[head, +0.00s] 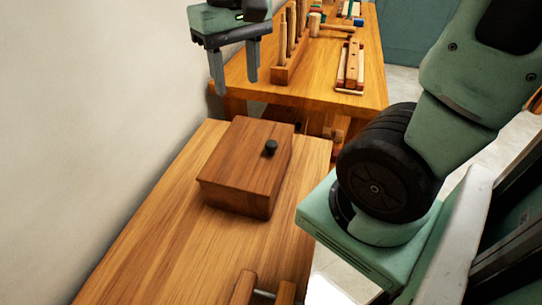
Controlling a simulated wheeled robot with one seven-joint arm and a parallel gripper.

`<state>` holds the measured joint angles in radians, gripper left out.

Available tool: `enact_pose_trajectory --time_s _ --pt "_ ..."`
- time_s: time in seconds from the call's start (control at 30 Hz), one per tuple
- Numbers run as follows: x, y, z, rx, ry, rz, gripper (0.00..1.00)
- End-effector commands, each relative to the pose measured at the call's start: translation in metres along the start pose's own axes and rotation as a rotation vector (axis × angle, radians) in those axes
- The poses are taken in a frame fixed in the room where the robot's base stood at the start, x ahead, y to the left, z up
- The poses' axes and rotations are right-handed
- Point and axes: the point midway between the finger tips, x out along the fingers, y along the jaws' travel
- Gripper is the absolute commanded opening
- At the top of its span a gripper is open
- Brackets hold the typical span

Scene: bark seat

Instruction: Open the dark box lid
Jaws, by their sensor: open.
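The dark box (235,194) is a reddish-brown wooden box on the light wooden bench. Its lid (240,152) is flat and lies closed on top. A round black knob (270,147) sits on the lid near its right edge. My gripper (234,88) is open and empty, with its two grey fingers pointing down. In the picture it is above and slightly left of the box, apart from it. Its exact height over the bench is hard to tell.
The bench (150,235) is clear left of the box. A wooden clamp-like piece (262,290) lies at the near edge. A workbench (365,75) behind holds a tool rack (290,50), a mallet (330,27) and a wooden piece (350,68). A pale wall (80,120) borders the left.

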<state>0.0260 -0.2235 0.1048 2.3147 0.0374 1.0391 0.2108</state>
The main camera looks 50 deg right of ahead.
Motion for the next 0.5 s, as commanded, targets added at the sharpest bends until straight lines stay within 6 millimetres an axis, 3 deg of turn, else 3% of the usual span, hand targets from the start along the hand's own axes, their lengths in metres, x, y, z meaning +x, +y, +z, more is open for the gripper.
enact_pose_trajectory --time_s 0.03,0.2,0.33,0.5 --pt "0.014 0.017 -0.004 0.073 0.004 0.002 0.48" --pt "0.015 0.058 -0.007 0.248 -0.002 0.009 0.48" --pt "0.013 0.074 -0.006 0.317 -0.004 0.012 0.48" --pt "0.018 0.078 -0.005 0.336 -0.008 0.013 0.48"
